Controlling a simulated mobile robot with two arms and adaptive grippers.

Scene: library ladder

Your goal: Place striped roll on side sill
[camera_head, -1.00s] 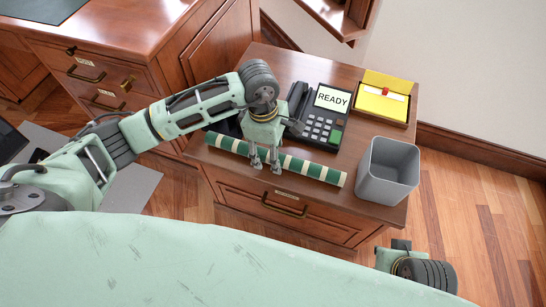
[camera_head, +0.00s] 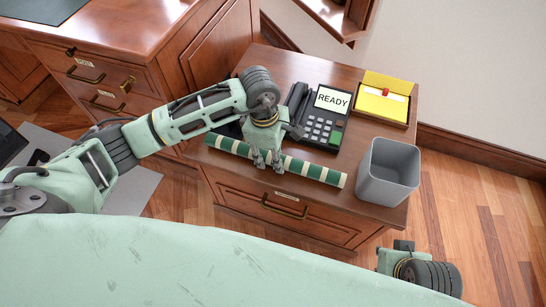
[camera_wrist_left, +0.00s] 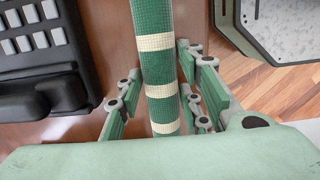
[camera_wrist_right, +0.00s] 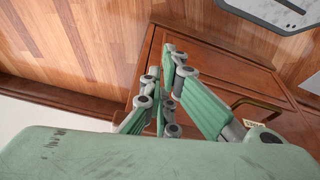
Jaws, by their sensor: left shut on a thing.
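The striped roll (camera_head: 313,170), green with cream bands, lies along the front edge of the wooden cabinet top (camera_head: 375,210). My left gripper (camera_head: 269,165) is over its middle, shut on it. In the left wrist view the roll (camera_wrist_left: 160,75) runs between the fingers (camera_wrist_left: 160,105). I cannot tell whether the roll is clear of the wood. My right gripper is beyond its wrist at the lower right in the head view; in its wrist view its fingers (camera_wrist_right: 170,85) are close together and empty. I cannot tell which surface is the side sill.
A black phone (camera_head: 322,130) with a READY screen is behind the roll. A grey bin (camera_head: 388,172) stands just right of the roll's end. A drawer (camera_head: 285,205) with a brass handle is below the front edge.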

